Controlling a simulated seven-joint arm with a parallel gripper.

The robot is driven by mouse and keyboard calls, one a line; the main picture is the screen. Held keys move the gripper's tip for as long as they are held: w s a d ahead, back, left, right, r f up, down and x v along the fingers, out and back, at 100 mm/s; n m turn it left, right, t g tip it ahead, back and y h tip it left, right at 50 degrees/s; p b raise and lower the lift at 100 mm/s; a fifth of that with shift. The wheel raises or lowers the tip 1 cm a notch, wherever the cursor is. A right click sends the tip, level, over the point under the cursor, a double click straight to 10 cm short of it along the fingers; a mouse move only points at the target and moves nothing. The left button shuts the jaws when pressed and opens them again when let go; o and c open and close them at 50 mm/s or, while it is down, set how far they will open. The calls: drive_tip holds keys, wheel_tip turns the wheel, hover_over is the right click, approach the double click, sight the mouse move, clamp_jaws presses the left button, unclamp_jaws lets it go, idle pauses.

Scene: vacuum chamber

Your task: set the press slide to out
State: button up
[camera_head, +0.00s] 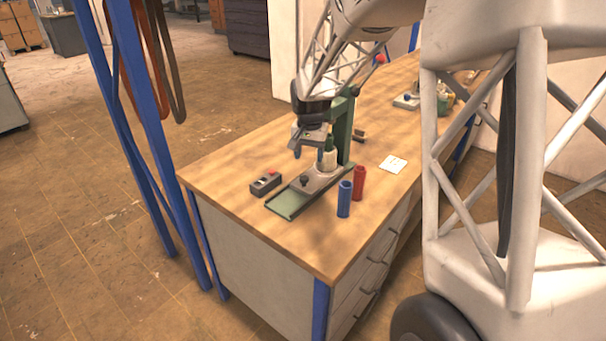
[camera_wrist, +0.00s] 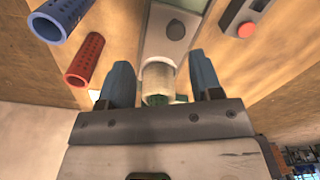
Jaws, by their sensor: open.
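The press (camera_head: 345,130) is a green column on a long green base rail (camera_head: 284,206) on the wooden bench. Its grey slide plate (camera_head: 322,180) lies on the rail, with a dark knob (camera_head: 304,180) at its near end; the rail's near end is bare. The plate (camera_wrist: 158,42) and knob (camera_wrist: 175,30) also show in the wrist view. My gripper (camera_head: 309,153) is open and above the slide, pointing down. In the wrist view its blue fingers (camera_wrist: 160,78) stand either side of a cream cylindrical part (camera_wrist: 158,80); I cannot tell whether they touch it.
A blue perforated cylinder (camera_head: 344,199) and a red one (camera_head: 359,182) stand right of the rail. A control box (camera_head: 266,184) with a red button sits left of it. A white card (camera_head: 393,164) lies to the right. The bench's near corner is clear.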

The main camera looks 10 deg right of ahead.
sight(304, 178)
drive_tip(key=shift+w+a+f, duration=0.3)
drive_tip(key=shift+w+f, duration=0.5)
drive_tip(key=shift+w, duration=0.05)
drive_tip(key=shift+w+a+f, duration=0.25)
drive_tip(key=shift+w+f, duration=0.5)
drive_tip(key=shift+w, duration=0.1)
drive_tip(key=shift+f, duration=0.15)
drive_tip(key=shift+f, duration=3.8)
clamp_jaws()
